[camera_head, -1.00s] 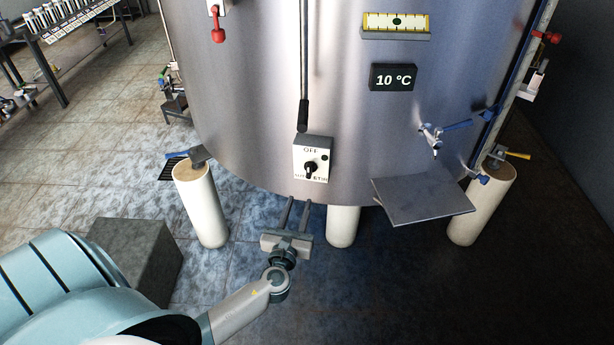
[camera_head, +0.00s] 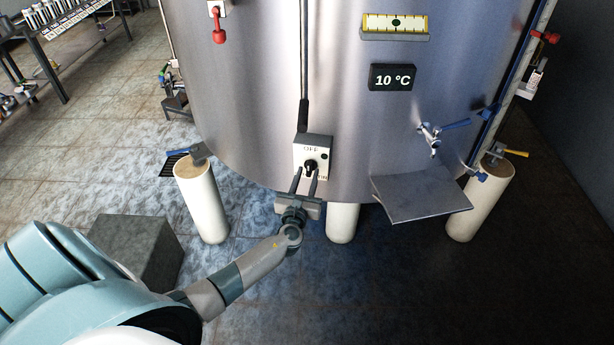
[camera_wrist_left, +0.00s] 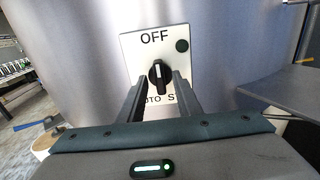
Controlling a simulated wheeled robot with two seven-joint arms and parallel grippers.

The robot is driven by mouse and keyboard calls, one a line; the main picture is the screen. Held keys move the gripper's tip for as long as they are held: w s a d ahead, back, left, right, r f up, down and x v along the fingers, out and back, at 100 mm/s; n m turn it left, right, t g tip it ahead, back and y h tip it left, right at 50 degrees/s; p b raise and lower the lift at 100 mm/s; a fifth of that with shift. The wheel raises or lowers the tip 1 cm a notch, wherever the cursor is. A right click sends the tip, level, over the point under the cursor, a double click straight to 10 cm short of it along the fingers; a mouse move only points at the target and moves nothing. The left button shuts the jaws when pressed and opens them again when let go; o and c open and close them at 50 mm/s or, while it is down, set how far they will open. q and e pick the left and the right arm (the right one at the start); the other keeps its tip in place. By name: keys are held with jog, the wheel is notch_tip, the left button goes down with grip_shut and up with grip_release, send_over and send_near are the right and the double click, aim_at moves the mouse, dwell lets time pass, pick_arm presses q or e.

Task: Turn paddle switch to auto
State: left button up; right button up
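The paddle switch is a black knob (camera_wrist_left: 160,76) on a white panel (camera_head: 322,151) low on the steel tank. In the left wrist view the panel reads OFF at the top, with AUTO at lower left and ST... at lower right, partly hidden by my fingers. The knob stands about upright, its white mark toward OFF. My left gripper (camera_head: 305,176) is in front of the panel's lower part, fingers apart and pointing at the knob. In the left wrist view the fingertips (camera_wrist_left: 158,80) reach either side of the knob's lower end; contact cannot be told. My right gripper is not in view.
The steel tank (camera_head: 250,100) fills the background. A grey tilted shelf (camera_head: 420,195) and a blue-handled valve (camera_head: 432,138) are to the right. White legs (camera_head: 203,200) stand below. A grey box (camera_head: 138,250) is on the floor at left.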

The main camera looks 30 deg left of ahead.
pick_arm(q)
jog(key=shift+c, duration=0.7)
grip_shut()
